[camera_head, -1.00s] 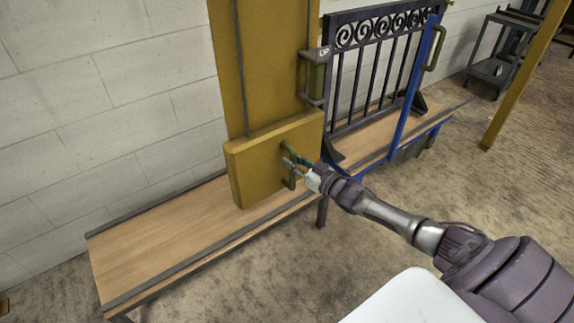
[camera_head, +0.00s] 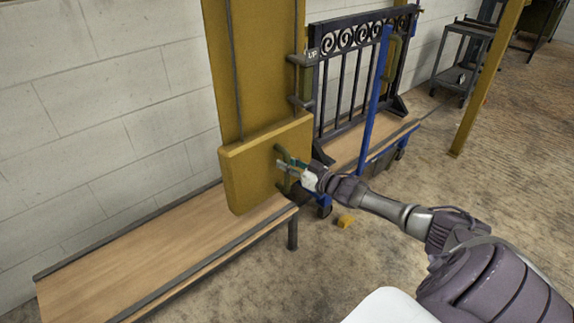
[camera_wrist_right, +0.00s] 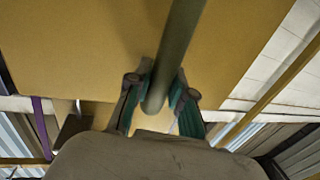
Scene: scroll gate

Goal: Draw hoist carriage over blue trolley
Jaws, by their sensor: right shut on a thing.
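The hoist carriage is a thick yellow block (camera_head: 245,175) at the foot of a tall yellow panel, beside the wooden bench. My right gripper (camera_head: 286,172) is shut on the green vertical bar handle on the block's front. In the right wrist view the green handle (camera_wrist_right: 175,60) runs between the two fingers, with the yellow face behind it. The blue trolley (camera_head: 372,110) has a tall blue post and a low wheeled base, to the right of the carriage by the bench. Part of its base is hidden behind my right arm. My left gripper is not in view.
A small yellow block (camera_head: 346,220) lies on the floor. A grey cart (camera_head: 462,60) and a yellow post (camera_head: 485,85) stand at the right. The front floor is open.

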